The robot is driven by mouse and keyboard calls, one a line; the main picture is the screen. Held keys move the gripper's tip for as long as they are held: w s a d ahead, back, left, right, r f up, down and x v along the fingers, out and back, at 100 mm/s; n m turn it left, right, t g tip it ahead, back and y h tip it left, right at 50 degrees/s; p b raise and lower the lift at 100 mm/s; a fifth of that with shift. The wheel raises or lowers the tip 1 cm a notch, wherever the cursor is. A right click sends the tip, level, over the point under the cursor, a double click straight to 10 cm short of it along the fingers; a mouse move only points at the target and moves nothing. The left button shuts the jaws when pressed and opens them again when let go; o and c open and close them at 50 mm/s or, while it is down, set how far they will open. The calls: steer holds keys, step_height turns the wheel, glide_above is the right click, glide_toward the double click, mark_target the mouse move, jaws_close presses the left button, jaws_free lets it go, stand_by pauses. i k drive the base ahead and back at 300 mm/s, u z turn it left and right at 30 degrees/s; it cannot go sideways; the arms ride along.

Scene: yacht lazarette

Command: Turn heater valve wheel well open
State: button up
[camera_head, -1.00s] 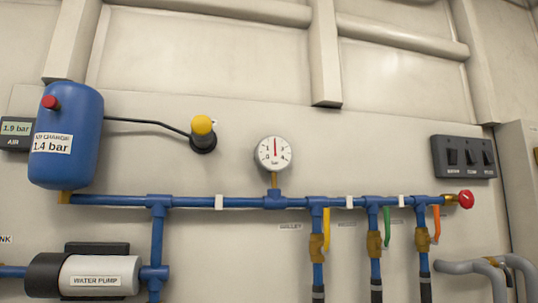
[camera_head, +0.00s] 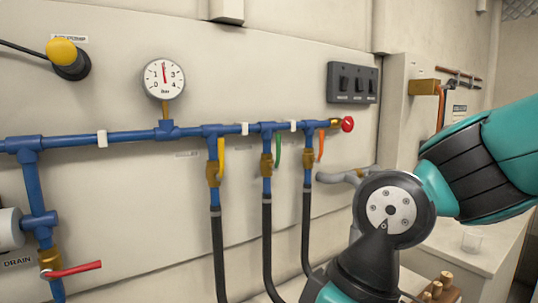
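A round red knob (camera_head: 347,124) sits at the right end of the blue manifold pipe (camera_head: 120,136). Three branch valves hang from the pipe, with a yellow lever (camera_head: 221,157), a green lever (camera_head: 278,149) and an orange lever (camera_head: 321,146). Their labels are too small to read, and I cannot tell which part, if any, is the heater valve wheel. My teal and black arm fills the right side and covers part of the area behind it. My gripper is not in view.
A gauge (camera_head: 164,79) stands above the pipe. A black switch panel (camera_head: 352,83) is at the upper right. A red-handled drain valve (camera_head: 72,269) is at the lower left.

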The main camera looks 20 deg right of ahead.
mark_target(347, 123)
steer(key=u, duration=0.05)
steer(key=k, duration=1.05)
steer(key=z, duration=0.9)
steer(key=i, duration=1.4)
steer(key=u, duration=0.6)
